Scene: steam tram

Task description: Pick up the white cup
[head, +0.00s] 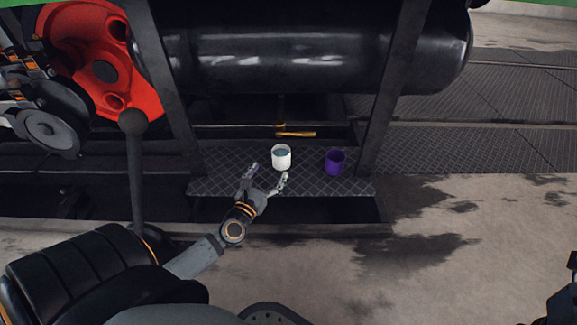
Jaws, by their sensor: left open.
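The white cup (281,161) stands upright on the dark patterned metal step (225,163) under the tram's black tank. Its inside looks bluish-grey. My left gripper (267,177) is open and empty, with its fingers spread just in front of the cup, on the near side. One fingertip is to the left of the cup and the other is close to its lower right. I cannot tell whether that finger touches the cup. My right gripper does not show; only a dark part of my right arm is at the right edge.
A purple cup (334,161) stands to the right of the white cup. A brass-coloured handle (296,134) is behind the white cup. Dark slanted posts (393,90) flank the step, and the black tank (315,58) hangs above. A lever (134,165) stands at left.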

